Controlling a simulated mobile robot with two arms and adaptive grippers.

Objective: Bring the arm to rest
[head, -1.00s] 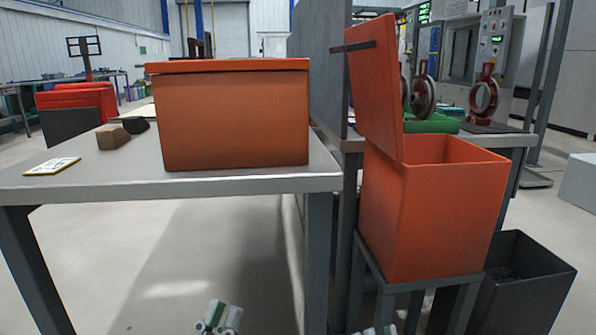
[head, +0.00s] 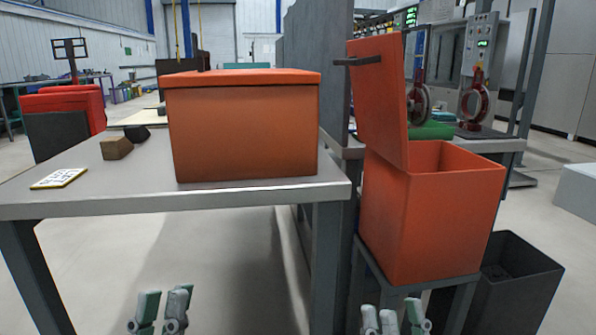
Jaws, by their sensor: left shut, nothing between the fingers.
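My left gripper (head: 161,312) is at the bottom left of the head view, in front of the table and below its top. It is shut and empty. My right gripper (head: 398,319) is at the bottom edge, in front of the stand of the open orange bin. Only its fingertips show, and I cannot tell whether it is open or shut. Neither gripper appears to touch anything.
A closed orange box (head: 245,135) stands on the grey table (head: 130,210), with a label card (head: 60,178) and a brown block (head: 116,148). The open orange bin (head: 430,220) stands right, beside a dark bin (head: 520,290). Floor shows under the table.

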